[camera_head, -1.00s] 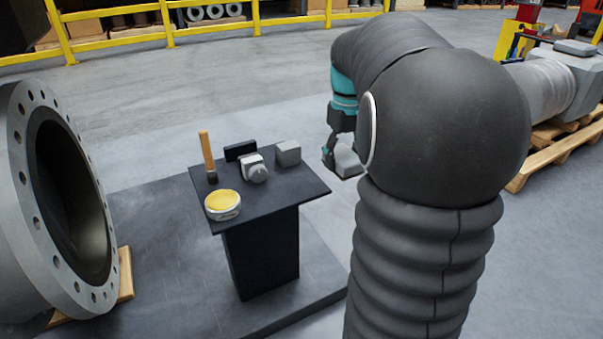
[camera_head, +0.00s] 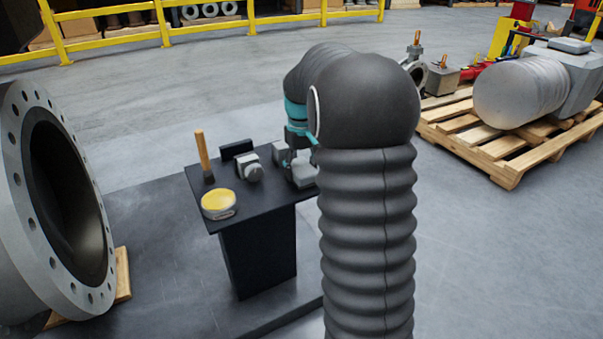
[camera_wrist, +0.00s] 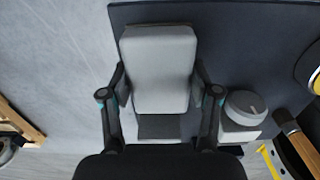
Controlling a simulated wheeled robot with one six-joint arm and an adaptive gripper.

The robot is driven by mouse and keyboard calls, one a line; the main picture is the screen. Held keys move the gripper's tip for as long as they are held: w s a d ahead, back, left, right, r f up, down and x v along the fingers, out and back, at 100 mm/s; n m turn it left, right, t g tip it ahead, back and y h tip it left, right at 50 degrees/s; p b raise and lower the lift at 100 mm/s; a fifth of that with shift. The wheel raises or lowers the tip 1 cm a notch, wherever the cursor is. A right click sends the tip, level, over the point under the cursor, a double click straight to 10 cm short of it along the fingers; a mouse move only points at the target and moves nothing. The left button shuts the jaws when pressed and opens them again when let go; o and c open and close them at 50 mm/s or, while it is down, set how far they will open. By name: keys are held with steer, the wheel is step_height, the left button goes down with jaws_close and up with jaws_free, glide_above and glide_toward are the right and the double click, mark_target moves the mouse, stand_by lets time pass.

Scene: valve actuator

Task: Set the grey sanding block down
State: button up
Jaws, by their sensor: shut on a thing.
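The grey sanding block (camera_wrist: 160,65) is held between the two fingers of my gripper (camera_wrist: 160,95) in the wrist view. In the head view the block (camera_head: 304,175) is at the right end of the small dark table (camera_head: 250,205), partly hidden by my arm. My gripper (camera_head: 298,166) is shut on it. I cannot tell whether the block touches the tabletop.
The table also bears a grey knobbed part (camera_head: 250,168), a yellow-topped tin (camera_head: 218,204), a wooden-handled brush (camera_head: 204,155) and a black block (camera_head: 236,149). A large flanged pipe (camera_head: 55,190) stands left. A loaded pallet (camera_head: 495,150) stands right.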

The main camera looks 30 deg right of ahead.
mark_target(301, 167)
steer(key=shift+f, duration=0.8)
steer(key=o, duration=1.3)
steer(key=shift+o, duration=0.2)
step_height(301, 167, up, 11)
steer(key=shift+r+p, duration=0.15)
steer(key=shift+p, duration=0.35)
steer(key=s+a+r+t, duration=0.2)
steer(key=s+a+r, duration=0.2)
steer(key=s+a, duration=0.3)
steer(key=s+a+f+t, duration=0.1)
steer(key=s+a+f, duration=0.1)
steer(key=s, duration=0.5)
steer(key=s+a+f+t, duration=0.1)
steer(key=s+a+f, duration=0.1)
steer(key=s+a, duration=0.2)
steer(key=s+a+f+t, duration=0.1)
steer(key=s+a+f, duration=0.1)
steer(key=s, duration=0.8)
steer(key=shift+a+f+t, duration=0.3)
steer(key=shift+a, duration=0.5)
